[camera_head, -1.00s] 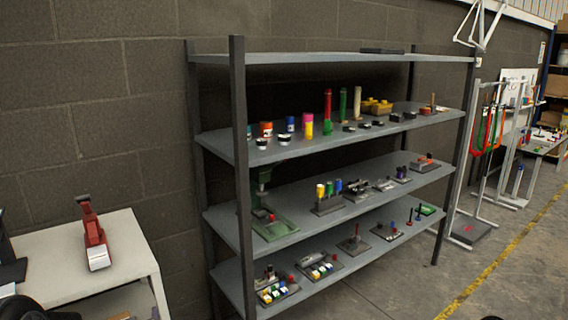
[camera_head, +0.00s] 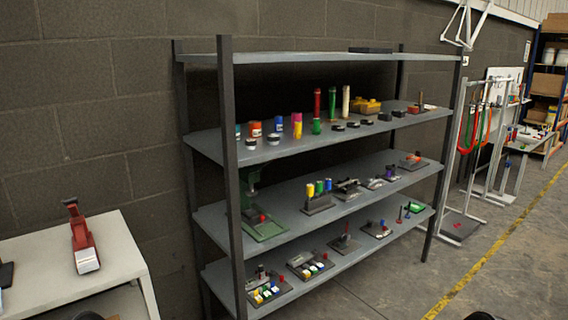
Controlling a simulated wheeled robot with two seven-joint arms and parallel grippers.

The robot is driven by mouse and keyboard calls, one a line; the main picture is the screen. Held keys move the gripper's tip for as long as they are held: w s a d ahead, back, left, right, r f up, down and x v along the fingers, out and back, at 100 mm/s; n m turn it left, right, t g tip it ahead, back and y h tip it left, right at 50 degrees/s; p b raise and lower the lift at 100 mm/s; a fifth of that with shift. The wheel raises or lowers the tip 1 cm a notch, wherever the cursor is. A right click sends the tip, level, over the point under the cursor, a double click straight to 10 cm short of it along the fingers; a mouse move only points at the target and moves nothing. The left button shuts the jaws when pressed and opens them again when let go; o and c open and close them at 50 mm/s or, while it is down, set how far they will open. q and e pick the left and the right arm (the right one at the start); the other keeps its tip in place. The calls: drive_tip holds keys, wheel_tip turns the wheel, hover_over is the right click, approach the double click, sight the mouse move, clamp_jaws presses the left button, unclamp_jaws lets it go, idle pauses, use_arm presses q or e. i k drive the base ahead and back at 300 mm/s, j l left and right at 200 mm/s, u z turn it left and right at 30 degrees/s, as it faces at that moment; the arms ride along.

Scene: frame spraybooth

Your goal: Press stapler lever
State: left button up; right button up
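A red device with a pale front plate and an upright dark-tipped part (camera_head: 82,238) stands on a white table at the left; it may be the stapler, but I cannot tell for sure. On the shelf rack, a dark device (camera_head: 347,187) on the third level could also be a stapler; it is too small to tell. Neither gripper can be made out. Only small dark shapes show at the bottom edge, and I cannot tell what they are.
The white table (camera_head: 120,250) stands at the left by the block wall. A grey shelf rack (camera_head: 228,150) with several small devices, cans and tubes fills the middle. White frames (camera_head: 470,160) stand at the right. The floor (camera_head: 500,270) with a yellow line is clear.

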sight(71, 204)
drive_tip(key=u, duration=1.25)
